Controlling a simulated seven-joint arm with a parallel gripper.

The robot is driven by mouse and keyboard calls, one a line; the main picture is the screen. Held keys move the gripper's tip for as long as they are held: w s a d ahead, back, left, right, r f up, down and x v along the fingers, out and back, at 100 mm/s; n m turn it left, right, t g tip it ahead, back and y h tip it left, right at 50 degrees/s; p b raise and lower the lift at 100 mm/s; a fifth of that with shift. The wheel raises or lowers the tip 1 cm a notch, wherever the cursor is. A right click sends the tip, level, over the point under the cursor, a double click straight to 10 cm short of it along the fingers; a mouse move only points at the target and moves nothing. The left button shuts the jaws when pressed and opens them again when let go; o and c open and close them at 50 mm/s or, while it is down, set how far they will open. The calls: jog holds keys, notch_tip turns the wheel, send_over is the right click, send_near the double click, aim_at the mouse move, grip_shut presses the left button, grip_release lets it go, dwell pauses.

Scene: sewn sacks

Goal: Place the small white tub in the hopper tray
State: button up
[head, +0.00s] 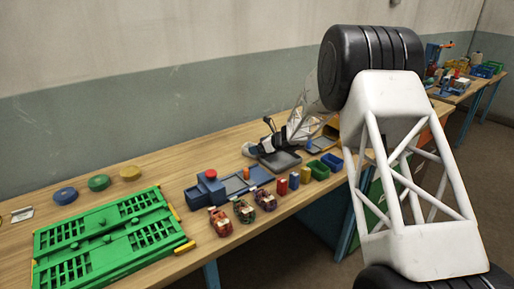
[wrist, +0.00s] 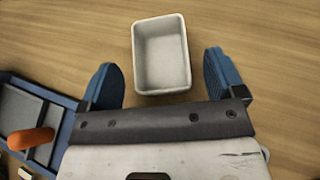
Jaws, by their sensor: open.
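The small white tub (wrist: 162,56) is an open, empty rectangular tub standing upright on the wooden table in the wrist view. My gripper (wrist: 159,70) is open, with one blue finger on each side of the tub and clear gaps between. The fingers appear to reach only along its near part, and I cannot tell their height above the table. In the head view my arm covers part of the table, and I cannot clearly make out the tub. A blue-framed unit with grey trays (head: 235,186) stands on the table; I cannot tell whether it is the hopper tray.
In the head view a green slotted panel (head: 110,236) lies at left, with several sacks (head: 243,211) and small green and blue bins (head: 318,170) along the front edge. Wood beyond the tub is clear.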

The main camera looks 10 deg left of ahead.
jog(key=v, duration=1)
jog(key=shift+d, duration=0.3)
jog(key=shift+s+r, duration=0.1)
jog(key=shift+s, duration=0.05)
jog(key=s+d+r+n+g+h, duration=0.1)
jog(key=s+d+r+n, duration=0.35)
jog(key=s, duration=0.45)
jog(key=s+d+r+n+g+h, duration=0.1)
jog(key=s+d+r+n+h, duration=0.15)
jog(key=s+r, duration=0.5)
jog(key=s+d+r+n+h, duration=0.1)
jog(key=s+d+r+n, duration=0.3)
jog(key=s, duration=0.7)
jog(key=s+d+n+h, duration=0.2)
jog(key=s+d+n, duration=0.1)
jog(key=s, duration=0.8)
jog(key=s+d+n+h, duration=0.2)
jog(key=s+d+n, duration=0.2)
jog(key=s, duration=0.8)
jog(key=s+d+f+n+h, duration=0.1)
jog(key=s+d+n+h, duration=0.2)
jog(key=s+d, duration=0.4)
jog(key=s+n, duration=0.1)
jog(key=s, duration=0.3)
jog(key=shift+s, duration=0.35)
